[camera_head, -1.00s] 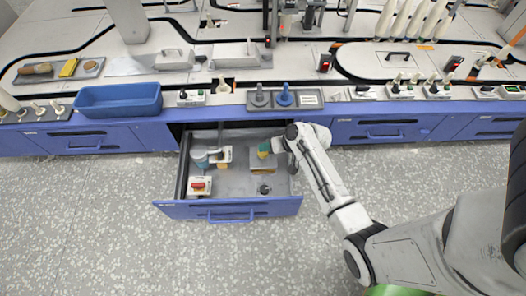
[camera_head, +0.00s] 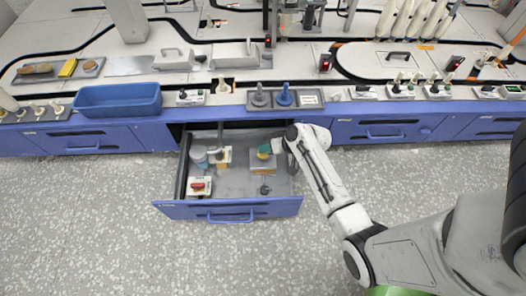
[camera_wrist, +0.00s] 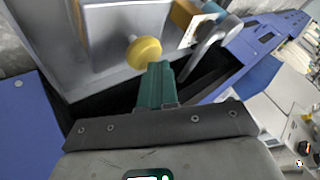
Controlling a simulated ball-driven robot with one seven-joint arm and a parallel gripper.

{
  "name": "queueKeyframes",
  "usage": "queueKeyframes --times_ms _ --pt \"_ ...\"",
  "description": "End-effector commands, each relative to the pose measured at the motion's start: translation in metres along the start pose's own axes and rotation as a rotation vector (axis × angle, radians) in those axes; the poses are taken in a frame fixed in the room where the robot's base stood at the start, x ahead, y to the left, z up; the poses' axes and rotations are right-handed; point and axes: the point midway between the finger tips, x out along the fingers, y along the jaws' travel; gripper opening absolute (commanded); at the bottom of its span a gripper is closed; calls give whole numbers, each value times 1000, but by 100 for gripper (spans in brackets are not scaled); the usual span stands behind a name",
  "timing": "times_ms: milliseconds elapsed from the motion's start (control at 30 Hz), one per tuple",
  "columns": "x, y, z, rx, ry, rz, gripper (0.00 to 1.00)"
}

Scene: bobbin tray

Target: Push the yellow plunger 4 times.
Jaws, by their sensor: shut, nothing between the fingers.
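The yellow plunger (camera_wrist: 144,52) is a round knob on a short stem, set in a pale block (camera_wrist: 118,25) in the wrist view. In the head view the plunger (camera_head: 264,152) is small, inside the open blue drawer (camera_head: 240,208), on the right side. My gripper (camera_wrist: 155,78) has green fingers held together with nothing between them. The fingertips are right beside the knob's lower edge in the wrist view; I cannot tell whether they touch it. In the head view my gripper (camera_head: 274,147) comes in from the right at the plunger and partly hides it.
In the drawer are a red button on a white box (camera_head: 199,187), a blue-grey round thing (camera_head: 198,156), a white box (camera_head: 220,155) and a dark knob (camera_head: 265,189).

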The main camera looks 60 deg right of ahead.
Motion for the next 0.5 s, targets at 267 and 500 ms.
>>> queueKeyframes --times_ms 267,500 --pt "3 2 2 0 -1 0 0" --pt "5 3 4 0 -1 0 0"
